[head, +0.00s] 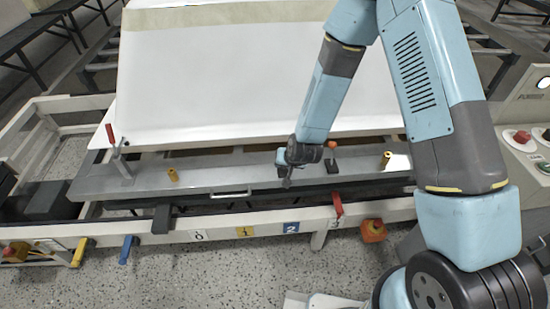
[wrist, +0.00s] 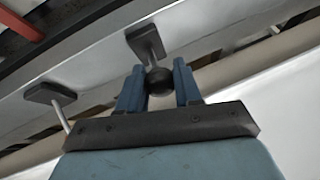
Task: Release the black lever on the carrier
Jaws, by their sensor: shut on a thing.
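The black lever (wrist: 159,82) shows in the wrist view as a round black knob on a short grey rod rising from a dark rectangular base (wrist: 144,36). My gripper (wrist: 159,76) has its two blue fingers on either side of the knob and is shut on it. In the head view my gripper (head: 287,181) points down at the grey rail of the carrier (head: 225,178), right of its middle. The knob itself is hidden there by my gripper and arm.
A second dark base with a rod (wrist: 50,94) stands left of my gripper in the wrist view. An orange-knobbed lever (head: 332,145) is close on the right. A large white shell (head: 230,75) lies behind.

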